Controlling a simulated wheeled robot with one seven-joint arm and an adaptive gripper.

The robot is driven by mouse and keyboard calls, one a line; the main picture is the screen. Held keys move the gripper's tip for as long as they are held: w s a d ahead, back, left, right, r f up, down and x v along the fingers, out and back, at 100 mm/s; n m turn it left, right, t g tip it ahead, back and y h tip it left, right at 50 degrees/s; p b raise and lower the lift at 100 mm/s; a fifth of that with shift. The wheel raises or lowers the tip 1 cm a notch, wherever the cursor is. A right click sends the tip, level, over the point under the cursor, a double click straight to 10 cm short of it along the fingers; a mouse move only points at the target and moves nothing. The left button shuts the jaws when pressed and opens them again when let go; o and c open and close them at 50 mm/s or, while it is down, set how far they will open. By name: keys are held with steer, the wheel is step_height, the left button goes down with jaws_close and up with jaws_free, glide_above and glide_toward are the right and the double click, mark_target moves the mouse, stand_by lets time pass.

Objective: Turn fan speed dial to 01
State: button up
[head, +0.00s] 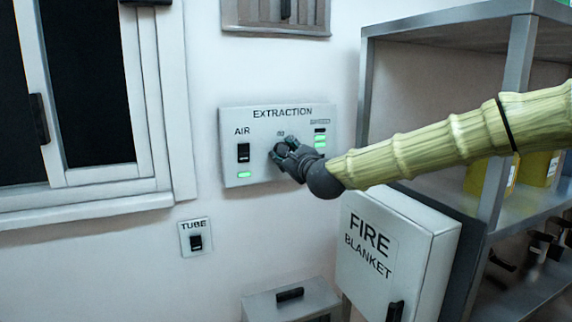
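The extraction panel (262,122) is a pale grey box on the white wall, lettered EXTRACTION. Its left part has a black AIR switch (243,152) above a lit green lamp (244,175). Whether the fingers are closed on the dial cannot be told.
A fire blanket box (372,245) hangs below my arm at the right. A metal shelf unit (519,60) with yellow containers (538,169) stands at the right. A TUBE switch (195,238) is on the wall below the panel. A window (160,110) is at the left.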

steer(key=n+b, duration=0.6)
steer(key=n, duration=0.4)
steer(key=shift+d+r+b, duration=0.1)
steer(key=shift+b, duration=0.25)
steer(key=shift+n, duration=0.3)
steer(key=o, duration=1)
steer(key=v, duration=1.2)
